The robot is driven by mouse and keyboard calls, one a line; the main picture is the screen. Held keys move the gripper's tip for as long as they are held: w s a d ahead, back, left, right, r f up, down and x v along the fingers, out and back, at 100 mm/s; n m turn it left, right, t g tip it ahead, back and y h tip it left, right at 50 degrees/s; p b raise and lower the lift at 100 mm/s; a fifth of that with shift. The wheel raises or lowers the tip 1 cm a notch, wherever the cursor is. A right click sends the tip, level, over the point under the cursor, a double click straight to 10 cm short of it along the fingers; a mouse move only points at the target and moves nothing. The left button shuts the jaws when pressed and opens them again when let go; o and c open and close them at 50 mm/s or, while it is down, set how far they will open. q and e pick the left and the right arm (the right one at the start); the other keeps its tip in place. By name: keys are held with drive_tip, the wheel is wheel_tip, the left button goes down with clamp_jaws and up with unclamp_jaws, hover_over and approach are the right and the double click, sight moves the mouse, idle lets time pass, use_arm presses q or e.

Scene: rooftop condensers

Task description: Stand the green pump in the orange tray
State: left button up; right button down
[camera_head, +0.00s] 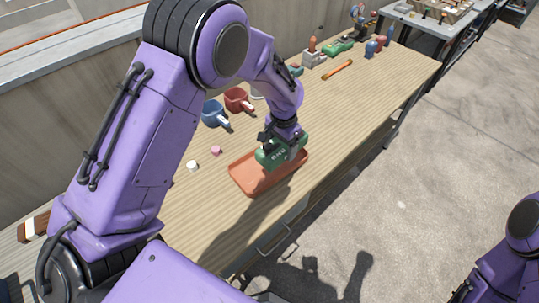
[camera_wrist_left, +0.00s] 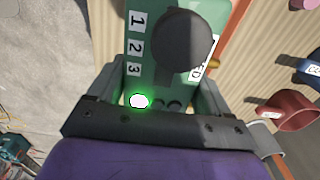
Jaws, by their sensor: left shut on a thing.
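The green pump (camera_head: 270,156) is a box-like body with white markings, at the orange tray (camera_head: 245,184). In the left wrist view the pump (camera_wrist_left: 150,75) shows labels 1, 2, 3, a dark round knob and a glowing green light. My left gripper (camera_head: 286,145) is shut on the pump, one finger on each side of it. The pump is over the tray's far part; I cannot tell whether its underside touches the tray floor. A strip of the tray's rim (camera_wrist_left: 232,62) shows beside it. Only part of my right arm shows at lower right; its gripper is out of view.
A red scoop-like pot (camera_head: 237,99) and a blue one (camera_head: 214,114) stand behind the tray. A pink piece (camera_head: 216,151) and a white piece (camera_head: 192,166) lie left of it. Bottles and an orange-handled tool (camera_head: 337,70) are farther right. The table between is clear.

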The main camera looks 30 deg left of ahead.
use_arm(q)
drive_tip(key=a+f, duration=0.2)
drive_tip(key=f, duration=0.1)
drive_tip(key=a+f+p, duration=0.1)
drive_tip(key=f, duration=0.1)
drive_tip(key=shift+s+a+f, duration=0.1)
drive_tip(key=shift+s+a, duration=0.05)
drive_tip(key=shift+a, duration=0.15)
drive_tip(key=f, duration=0.1)
drive_tip(key=f+p, duration=0.1)
drive_tip(key=f, duration=0.1)
drive_tip(key=shift+s+a+f+p, duration=0.1)
drive_tip(key=shift+a+p, duration=0.15)
drive_tip(key=shift+p, duration=0.05)
drive_tip(key=shift+f, duration=0.15)
drive_tip(key=shift+f, duration=0.15)
drive_tip(key=o, duration=1.4)
